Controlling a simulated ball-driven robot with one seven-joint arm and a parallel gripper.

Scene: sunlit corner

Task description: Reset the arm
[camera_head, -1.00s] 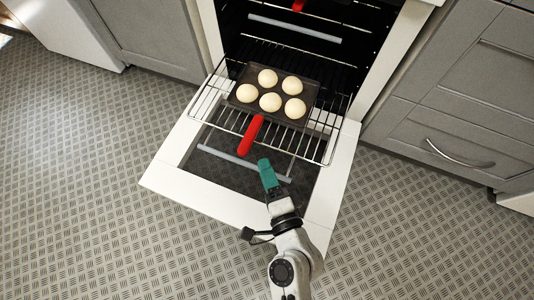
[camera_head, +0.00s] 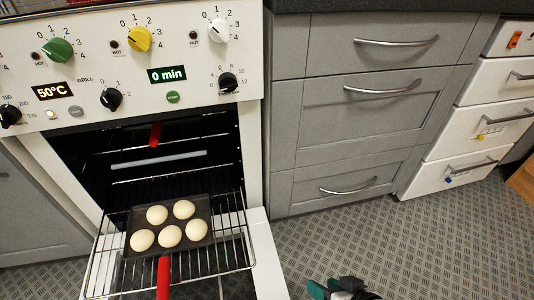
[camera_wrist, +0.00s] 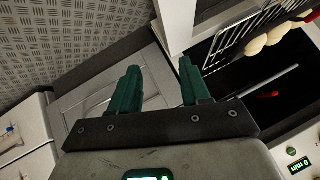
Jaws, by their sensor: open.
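My gripper (camera_wrist: 160,70) is open and empty in the wrist view, its two green fingers apart. In the head view, my gripper (camera_head: 330,290) shows only partly at the bottom edge, to the right of the open oven door (camera_head: 264,260). It touches nothing that I can see. The rest of my arm is out of the head view.
Grey drawers (camera_head: 360,105) and white drawers (camera_head: 490,80) stand to the right. The patterned floor (camera_head: 420,235) before them is clear.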

